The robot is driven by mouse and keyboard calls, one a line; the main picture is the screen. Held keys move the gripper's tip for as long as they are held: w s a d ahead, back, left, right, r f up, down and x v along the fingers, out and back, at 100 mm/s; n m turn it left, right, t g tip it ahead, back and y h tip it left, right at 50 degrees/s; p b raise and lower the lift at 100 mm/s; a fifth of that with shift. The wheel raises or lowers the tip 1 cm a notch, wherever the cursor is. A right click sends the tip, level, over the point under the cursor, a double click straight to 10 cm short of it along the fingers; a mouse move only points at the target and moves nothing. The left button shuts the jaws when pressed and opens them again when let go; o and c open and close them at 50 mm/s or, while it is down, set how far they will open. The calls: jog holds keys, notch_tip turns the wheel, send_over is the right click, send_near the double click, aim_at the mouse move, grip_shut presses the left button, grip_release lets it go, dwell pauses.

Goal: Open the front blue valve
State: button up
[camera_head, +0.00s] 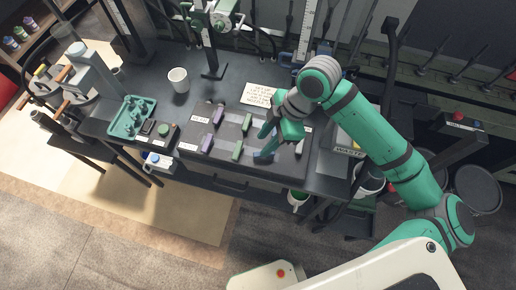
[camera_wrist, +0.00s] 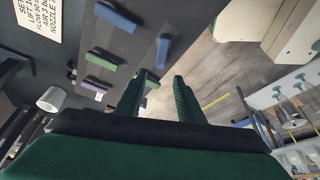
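The front blue valve handle (camera_head: 264,157) is near the front edge of the dark valve panel (camera_head: 222,141), just below my gripper (camera_head: 269,138) in the head view. In the wrist view the front blue handle (camera_wrist: 163,50) stands a little beyond the fingertips, in line with the space between them. My gripper (camera_wrist: 160,76) is open and empty, its two fingers apart, pointing down toward the panel. I cannot tell whether a finger touches the handle. A back blue handle (camera_wrist: 118,15) shows in the wrist view; in the head view my gripper hides it.
Green handles (camera_head: 246,122) and purple handles (camera_head: 218,114) stand on the panel to the left. A white mug (camera_head: 178,80), a paper sign (camera_head: 258,95) and a teal tray (camera_head: 131,118) are on the table (camera_head: 175,105). The floor is open in front.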

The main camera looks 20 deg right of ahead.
aim_at(254, 154)
jog(key=shift+x, duration=3.1)
grip_shut()
